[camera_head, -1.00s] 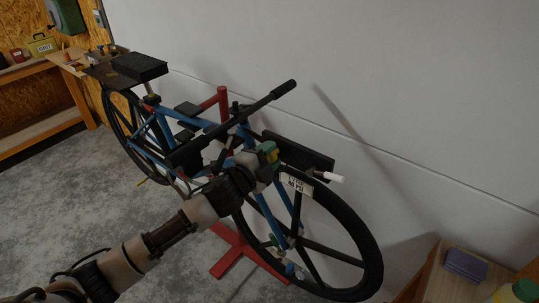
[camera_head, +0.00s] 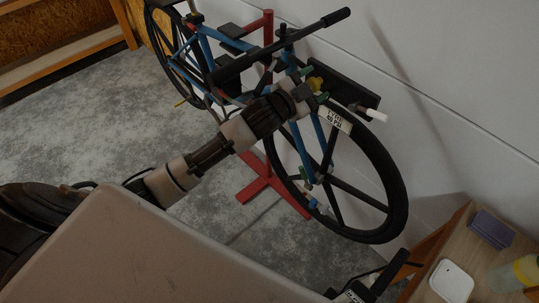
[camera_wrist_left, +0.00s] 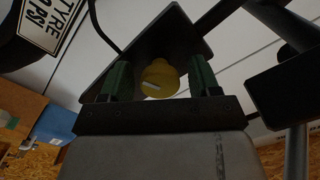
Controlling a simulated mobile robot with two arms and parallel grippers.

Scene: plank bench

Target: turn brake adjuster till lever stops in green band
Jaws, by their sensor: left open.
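The yellow adjuster knob (camera_head: 315,83) sits on a black plate (camera_head: 346,82) at the bicycle's front end. In the left wrist view the round yellow knob (camera_wrist_left: 160,78), with a pale slot mark, lies between my two green fingertips, with a gap on each side. My left gripper (camera_head: 316,90) is open around the knob, apart from it as far as I can see. A white-tipped rod (camera_head: 371,114) sticks out beside the plate; I cannot tell whether it is the lever. I cannot make out a green band.
The blue bicycle's front wheel (camera_head: 400,190) and red stand foot (camera_head: 258,189) are close to my left arm. The black handlebar (camera_head: 285,45) crosses above it. A wooden bench (camera_head: 425,290) at lower right bears a purple block (camera_head: 492,229) and a white box (camera_head: 452,281).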

